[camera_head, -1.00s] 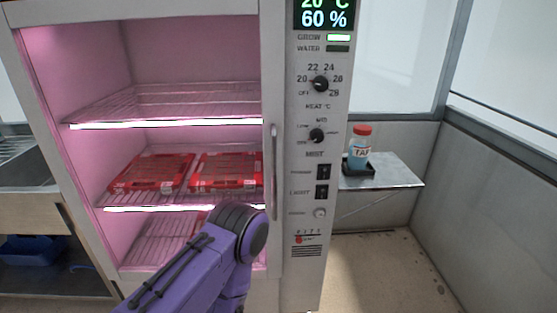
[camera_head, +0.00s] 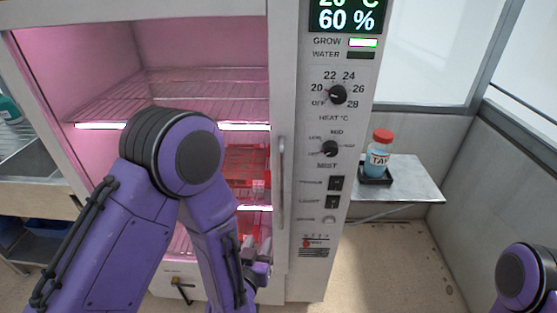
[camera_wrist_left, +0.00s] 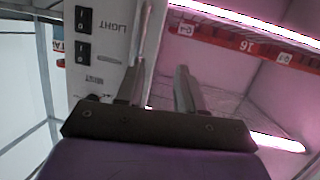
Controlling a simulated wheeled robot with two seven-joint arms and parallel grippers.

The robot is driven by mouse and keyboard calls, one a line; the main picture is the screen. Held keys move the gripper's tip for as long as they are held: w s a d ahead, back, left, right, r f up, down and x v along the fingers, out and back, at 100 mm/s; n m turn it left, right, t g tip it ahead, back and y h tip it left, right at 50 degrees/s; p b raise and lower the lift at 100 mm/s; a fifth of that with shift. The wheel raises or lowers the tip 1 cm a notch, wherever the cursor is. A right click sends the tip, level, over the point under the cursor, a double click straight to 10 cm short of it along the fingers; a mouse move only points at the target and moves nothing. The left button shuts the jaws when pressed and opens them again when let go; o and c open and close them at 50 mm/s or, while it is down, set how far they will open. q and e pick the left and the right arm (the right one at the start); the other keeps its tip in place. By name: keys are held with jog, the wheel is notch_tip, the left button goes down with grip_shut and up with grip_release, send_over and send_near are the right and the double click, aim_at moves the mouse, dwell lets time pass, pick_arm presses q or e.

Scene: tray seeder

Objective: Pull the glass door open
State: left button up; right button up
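The glass door (camera_head: 284,80) of the pink-lit cabinet looks shut. Its upright bar handle (camera_head: 281,165) is on the door's right edge. My left arm reaches across the front of the door. My left gripper (camera_head: 262,248) is low, just left of and below the handle, and partly hidden by my arm. In the left wrist view, my left gripper's fingers (camera_wrist_left: 158,72) are apart and empty. The handle (camera_wrist_left: 148,35) shows there beyond the left-hand finger; whether they touch is unclear. My right gripper is not in view; only part of my right arm shows at lower right.
A control panel (camera_head: 333,150) with knobs and switches stands right of the door. Red trays (camera_head: 245,165) lie on a shelf inside. A red-capped bottle (camera_head: 378,153) stands on a side shelf (camera_head: 415,180) at right. The floor (camera_head: 390,260) below it is clear.

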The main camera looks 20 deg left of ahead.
aim_at(281, 184)
pick_arm(q)
jog(key=w+d+r+m+t+p, duration=0.1)
jog(key=w+r+t, duration=0.1)
jog(key=r, duration=0.4)
jog(key=w+d+r+t, duration=0.1)
jog(key=d+r, duration=0.1)
jog(key=r, duration=0.4)
jog(key=w+p, duration=0.1)
jog(key=w, duration=0.2)
jog(key=w+p, duration=0.1)
jog(key=w, duration=0.2)
jog(key=w+a+p, duration=0.1)
jog(key=w, duration=0.2)
jog(key=shift+w+f, duration=0.25)
jog(key=shift+f, duration=0.15)
jog(key=shift+w+a, duration=0.1)
jog(key=shift+w, duration=0.2)
jog(key=shift+f, duration=0.1)
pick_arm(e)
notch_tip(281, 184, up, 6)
pick_arm(q)
grip_shut()
